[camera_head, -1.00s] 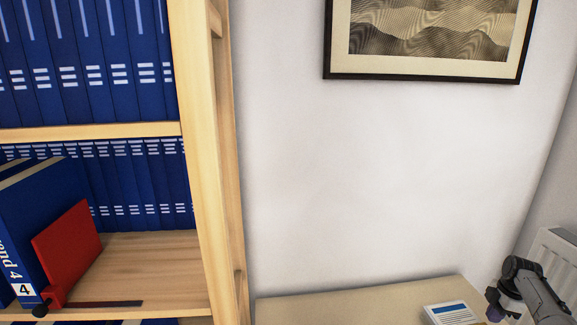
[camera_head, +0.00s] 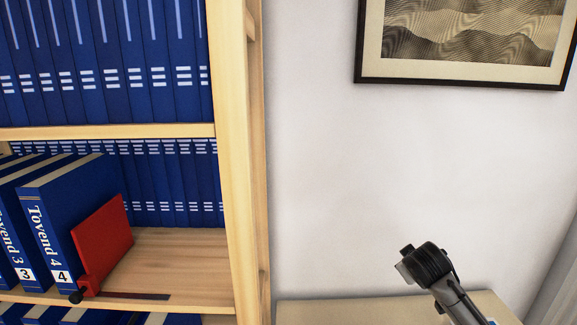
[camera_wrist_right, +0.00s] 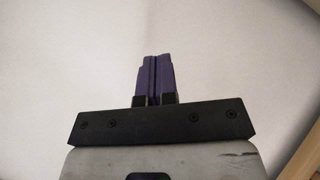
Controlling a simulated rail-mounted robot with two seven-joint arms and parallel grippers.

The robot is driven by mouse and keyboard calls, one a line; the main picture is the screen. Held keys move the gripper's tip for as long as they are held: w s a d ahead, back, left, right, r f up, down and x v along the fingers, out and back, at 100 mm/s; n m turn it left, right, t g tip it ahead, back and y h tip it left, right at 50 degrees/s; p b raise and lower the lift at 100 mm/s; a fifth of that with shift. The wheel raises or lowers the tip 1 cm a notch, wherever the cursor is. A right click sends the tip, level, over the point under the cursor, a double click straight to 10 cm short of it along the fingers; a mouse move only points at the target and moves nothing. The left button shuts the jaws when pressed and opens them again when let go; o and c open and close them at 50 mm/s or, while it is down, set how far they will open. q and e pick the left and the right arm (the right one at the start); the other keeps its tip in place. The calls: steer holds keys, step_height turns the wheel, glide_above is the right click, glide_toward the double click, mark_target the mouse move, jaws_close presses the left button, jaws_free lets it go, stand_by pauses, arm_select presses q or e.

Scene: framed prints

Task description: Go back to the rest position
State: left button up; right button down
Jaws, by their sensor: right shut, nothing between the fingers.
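My right arm comes in at the lower right of the head view, above a pale table top, with its dark gripper end pointing up and left toward the wall. Its fingers are not clear in the head view. In the right wrist view my right gripper (camera_wrist_right: 154,75) shows two purple fingers pressed together, with nothing between them, against a plain pale background. My left gripper is not in view.
A wooden bookshelf (camera_head: 245,190) stands at left with blue binders (camera_head: 65,215) and a red bookend (camera_head: 103,240). A framed print (camera_head: 465,75) hangs on the white wall. The pale table (camera_head: 310,312) stands below. The space before the wall is clear.

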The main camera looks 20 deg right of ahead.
steer(key=s+a+f+n+t+y, duration=0.1)
steer(key=s+a+f, duration=0.2)
steer(key=a, duration=0.6)
steer(key=s+a+f+n+t+y, duration=0.2)
steer(key=s+a, duration=0.2)
steer(key=a, duration=0.5)
steer(key=s+a+f+g+y, duration=0.1)
steer(key=s+a+f+y, duration=0.2)
steer(key=s+a+f, duration=0.6)
steer(key=s+a+f+g, duration=0.2)
steer(key=s+f, duration=0.2)
steer(key=s, duration=0.3)
steer(key=s+a+f+m+g+y+p, duration=0.1)
steer(key=s+f+g, duration=0.1)
steer(key=s+f, duration=0.35)
steer(key=s+a+f+g, duration=0.2)
steer(key=s+f, duration=0.1)
steer(key=s, duration=0.6)
step_height(320, 180, up, 38)
steer(key=p, duration=3.8)
steer(key=shift+w+r, duration=0.25)
steer(key=shift+w, duration=0.05)
